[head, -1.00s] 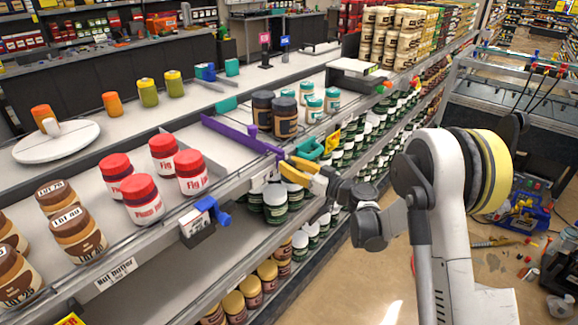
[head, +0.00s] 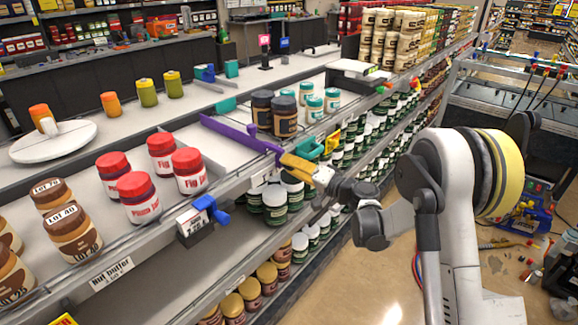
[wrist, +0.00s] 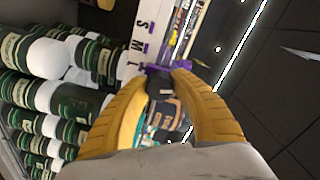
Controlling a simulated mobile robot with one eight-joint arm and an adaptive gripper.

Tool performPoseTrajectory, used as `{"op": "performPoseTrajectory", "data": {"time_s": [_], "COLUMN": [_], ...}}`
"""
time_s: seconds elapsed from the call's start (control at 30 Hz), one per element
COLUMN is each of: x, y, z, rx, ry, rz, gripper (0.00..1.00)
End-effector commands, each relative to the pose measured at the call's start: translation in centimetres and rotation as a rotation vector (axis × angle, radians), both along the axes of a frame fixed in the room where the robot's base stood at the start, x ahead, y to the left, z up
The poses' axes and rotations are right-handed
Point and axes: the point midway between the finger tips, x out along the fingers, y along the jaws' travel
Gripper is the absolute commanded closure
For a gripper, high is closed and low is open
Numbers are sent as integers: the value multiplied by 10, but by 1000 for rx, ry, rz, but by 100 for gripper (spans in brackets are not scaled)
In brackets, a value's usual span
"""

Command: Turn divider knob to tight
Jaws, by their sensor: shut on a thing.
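A purple divider (head: 235,135) runs across the shelf between the red-lidded jars and the dark-lidded jars, its front end at the shelf edge. My gripper (head: 285,159) has yellow fingers and is at that front end, shut on the divider's knob. In the wrist view the fingertips (wrist: 160,77) close around a small dark knob (wrist: 154,84), with the purple divider end (wrist: 157,68) just beyond. The fingers hide most of the knob in the head view.
Red-lidded jars (head: 189,171) stand left of the divider, dark-lidded jars (head: 262,108) right of it. A blue divider knob (head: 222,216) and a teal divider piece (head: 331,143) are on the shelf edge nearby. Green jars (head: 275,200) fill the shelf below.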

Motion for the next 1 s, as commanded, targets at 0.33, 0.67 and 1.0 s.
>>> {"op": "performPoseTrajectory", "data": {"time_s": [0.33, 0.67, 1.0], "x": [0, 0, 0], "y": [0, 0, 0], "z": [0, 0, 0], "rx": [134, 183, 185], "ry": [171, 234, 237], "rz": [-1, -1, 0], "gripper": [100, 100, 100]}}
